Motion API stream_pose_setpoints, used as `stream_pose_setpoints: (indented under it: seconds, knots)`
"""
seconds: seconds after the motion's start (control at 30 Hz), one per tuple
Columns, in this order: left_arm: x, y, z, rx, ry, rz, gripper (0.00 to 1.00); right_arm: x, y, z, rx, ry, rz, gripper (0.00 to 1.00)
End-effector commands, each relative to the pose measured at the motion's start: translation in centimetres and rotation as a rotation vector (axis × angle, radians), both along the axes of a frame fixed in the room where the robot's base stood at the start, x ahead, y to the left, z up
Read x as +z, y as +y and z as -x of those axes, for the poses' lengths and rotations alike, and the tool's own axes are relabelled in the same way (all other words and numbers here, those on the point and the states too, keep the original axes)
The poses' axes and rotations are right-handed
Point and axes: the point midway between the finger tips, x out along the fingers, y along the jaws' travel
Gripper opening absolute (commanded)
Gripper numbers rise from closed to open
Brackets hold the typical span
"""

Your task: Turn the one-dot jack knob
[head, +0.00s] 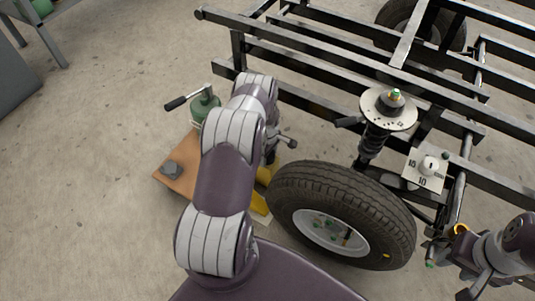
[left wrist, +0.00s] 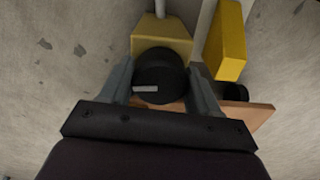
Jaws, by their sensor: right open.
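A black round knob (left wrist: 160,68) with a pale bar mark sits between the two fingers of my left gripper (left wrist: 161,82) in the left wrist view. The fingers lie against both its sides. I cannot make out any dots on it. A yellow block (left wrist: 178,30) is just behind the knob. In the head view my left arm hides most of this spot, and yellow parts (head: 260,202) show beside the tire. My right gripper (head: 440,250) is open and empty at the lower right, beside the wheel.
A white plate with a knob (head: 424,178) is on the right. A wooden board (head: 172,184) and a green jack (head: 203,105) are on the left.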

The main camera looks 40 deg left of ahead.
Motion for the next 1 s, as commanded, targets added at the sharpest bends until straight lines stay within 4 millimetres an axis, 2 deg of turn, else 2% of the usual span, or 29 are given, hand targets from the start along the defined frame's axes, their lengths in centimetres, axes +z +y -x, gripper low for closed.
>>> stream_pose_setpoints:
  seconds: [0.03,0.07,0.37,0.47,0.7,0.8,1.0]
  knots:
    - [0.0,0.0,0.0,0.000,0.001,0.000,0.79,0.0,0.0,0.0,0.000,0.000,0.000,0.43]
    - [0.0,0.0,0.0,0.000,0.001,0.000,0.84,0.0,0.0,0.0,0.000,0.000,0.000,0.43]
    - [0.3,0.0,0.0,-0.001,0.000,0.000,0.84,0.2,0.0,0.0,0.000,0.000,0.000,0.43]
    - [2.1,0.0,-0.1,-0.001,-0.002,-0.001,0.84,1.4,0.0,0.0,0.000,0.000,0.000,0.43]
    - [8.9,0.0,0.0,-0.001,-0.001,0.000,0.84,5.2,0.0,0.0,0.000,0.000,0.000,0.43]
    - [10.9,0.0,0.0,-0.001,0.000,0.000,0.84,6.2,0.0,0.0,0.000,0.000,0.000,0.43]
    - [12.7,0.0,0.0,-0.001,0.001,0.000,0.84,6.8,0.0,0.0,0.000,0.000,0.000,0.43]
